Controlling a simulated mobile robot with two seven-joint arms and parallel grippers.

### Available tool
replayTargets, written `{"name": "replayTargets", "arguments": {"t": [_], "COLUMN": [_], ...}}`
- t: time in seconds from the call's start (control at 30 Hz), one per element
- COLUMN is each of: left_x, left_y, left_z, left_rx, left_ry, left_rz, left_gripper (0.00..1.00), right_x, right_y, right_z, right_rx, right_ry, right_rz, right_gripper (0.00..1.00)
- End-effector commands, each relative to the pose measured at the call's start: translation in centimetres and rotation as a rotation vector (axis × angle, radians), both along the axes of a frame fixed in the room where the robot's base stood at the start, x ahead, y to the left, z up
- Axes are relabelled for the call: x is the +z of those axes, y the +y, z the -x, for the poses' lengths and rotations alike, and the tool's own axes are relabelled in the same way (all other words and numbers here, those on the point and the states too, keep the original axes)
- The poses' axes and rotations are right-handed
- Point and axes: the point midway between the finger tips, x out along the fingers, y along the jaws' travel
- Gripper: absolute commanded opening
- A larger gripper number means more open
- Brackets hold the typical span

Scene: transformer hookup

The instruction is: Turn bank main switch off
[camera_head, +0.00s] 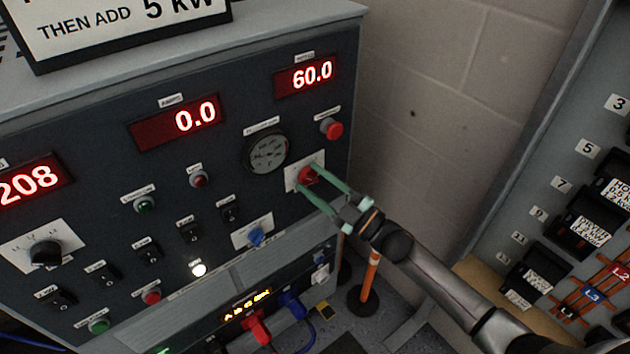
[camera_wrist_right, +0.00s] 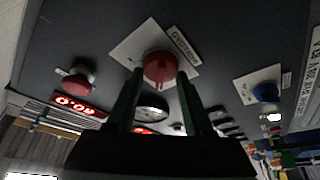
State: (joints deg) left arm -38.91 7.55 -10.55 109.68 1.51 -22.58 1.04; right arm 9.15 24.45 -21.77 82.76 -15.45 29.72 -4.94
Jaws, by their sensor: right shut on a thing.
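A red rotary knob (camera_head: 307,174) on a white plate sits at the right side of the dark control panel (camera_head: 110,185). It is most likely the bank main switch, but its label is too small to read. In the right wrist view the red knob (camera_wrist_right: 160,66) lies between the fingertips. My right gripper (camera_head: 312,183), with green fingers, is shut on this knob, one finger on each side. The fingers partly hide the knob's edges, and I cannot tell its exact pointer position. My left gripper is not in view.
A red push button (camera_head: 333,129) sits just above the knob, and a round gauge (camera_head: 266,152) to its left. A blue knob (camera_head: 256,236) is below. Red displays read 208, 0.0 and 60.0. A breaker panel (camera_head: 570,170) stands at the right.

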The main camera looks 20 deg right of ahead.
Motion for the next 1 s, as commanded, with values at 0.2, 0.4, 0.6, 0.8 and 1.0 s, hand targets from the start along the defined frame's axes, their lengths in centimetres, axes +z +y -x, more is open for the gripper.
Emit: {"name": "replayTargets", "arguments": {"t": [0.2,0.4,0.6,0.8,1.0], "left_x": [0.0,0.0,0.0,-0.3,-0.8], "left_y": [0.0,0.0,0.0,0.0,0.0], "left_z": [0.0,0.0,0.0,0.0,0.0], "left_rx": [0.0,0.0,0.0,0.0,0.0], "left_ry": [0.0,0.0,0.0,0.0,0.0], "left_rz": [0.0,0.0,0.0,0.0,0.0], "left_gripper": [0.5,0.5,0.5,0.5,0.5], "right_x": [0.0,0.0,-0.1,-0.9,-2.2], "right_y": [0.0,0.0,-0.1,-1.6,-4.1], "right_z": [0.0,0.0,0.2,2.1,5.5], "right_rx": [0.0,-0.001,-0.001,0.0,-0.001], "right_ry": [0.001,0.001,0.001,0.003,0.004], "right_rz": [0.002,0.0,0.0,0.002,0.003], "right_gripper": [0.7,0.81,0.81,0.81,0.81]}}
